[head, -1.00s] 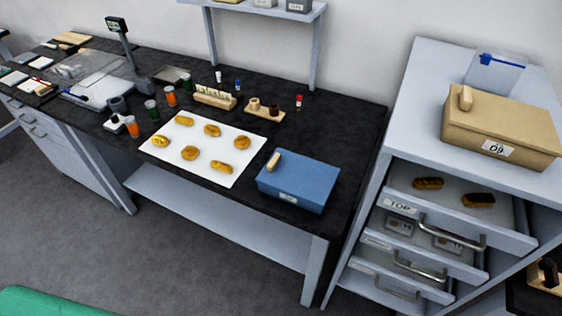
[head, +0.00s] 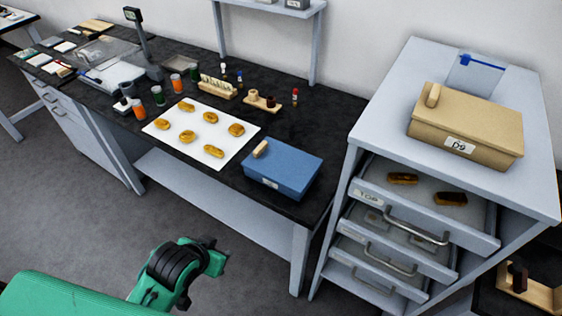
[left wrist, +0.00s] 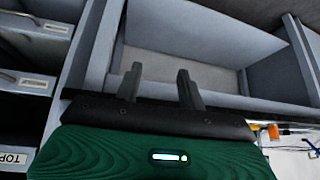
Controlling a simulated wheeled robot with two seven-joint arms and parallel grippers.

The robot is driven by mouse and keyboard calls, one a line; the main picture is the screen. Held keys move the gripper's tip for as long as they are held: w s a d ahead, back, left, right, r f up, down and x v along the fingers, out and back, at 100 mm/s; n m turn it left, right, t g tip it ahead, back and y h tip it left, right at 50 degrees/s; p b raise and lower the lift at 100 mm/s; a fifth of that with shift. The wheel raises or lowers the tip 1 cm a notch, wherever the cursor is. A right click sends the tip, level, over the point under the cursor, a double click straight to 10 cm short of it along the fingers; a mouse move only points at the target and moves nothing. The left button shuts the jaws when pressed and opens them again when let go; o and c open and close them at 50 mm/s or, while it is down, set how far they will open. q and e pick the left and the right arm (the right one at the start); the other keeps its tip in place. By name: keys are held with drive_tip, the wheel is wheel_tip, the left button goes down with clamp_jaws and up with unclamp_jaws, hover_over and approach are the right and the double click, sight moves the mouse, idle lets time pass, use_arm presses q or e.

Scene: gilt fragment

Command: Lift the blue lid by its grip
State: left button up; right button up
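The blue lid (head: 287,166) sits on a blue box with a white label, at the front right corner of the dark counter in the head view. Its pale wooden grip (head: 260,149) stands near the lid's left edge. My left gripper (left wrist: 160,85) shows two dark fingers apart, with nothing between them, in the left wrist view. In the head view my left arm is low at the lower left, in front of the counter and well short of the lid; its fingers are hard to make out there. My right gripper is not in view.
A cabinet (head: 375,120) with open drawers stands to the right, with a tan lidded box (head: 466,132) on top. Open floor (head: 90,200) lies before the counter.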

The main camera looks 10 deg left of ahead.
use_arm(q)
drive_tip(key=w+a+r+m+t+h, duration=0.15)
drive_tip(key=w+r+t+h, duration=0.35)
drive_tip(key=w+r, duration=0.95)
drive_tip(key=t+y+p, duration=0.1)
approach(258, 149)
drive_tip(key=w+d, duration=0.1)
drive_tip(key=w, duration=0.2)
drive_tip(key=shift+s+f+p+x, duration=0.15)
drive_tip(key=shift+p+x, duration=0.2)
drive_tip(key=shift+x, duration=0.45)
drive_tip(key=shift+f+p+x, duration=0.15)
drive_tip(key=shift+p+x, duration=0.15)
drive_tip(key=shift+x, duration=0.5)
drive_tip(key=shift+s+f+p+x, duration=0.15)
drive_tip(key=shift+p+x, duration=0.2)
drive_tip(key=shift+x, duration=0.45)
drive_tip(key=shift+w+d+f, duration=0.25)
drive_tip(key=shift+w+f, duration=0.05)
drive_tip(key=shift+w, duration=0.2)
drive_tip(key=c, duration=0.9)
clamp_jaws()
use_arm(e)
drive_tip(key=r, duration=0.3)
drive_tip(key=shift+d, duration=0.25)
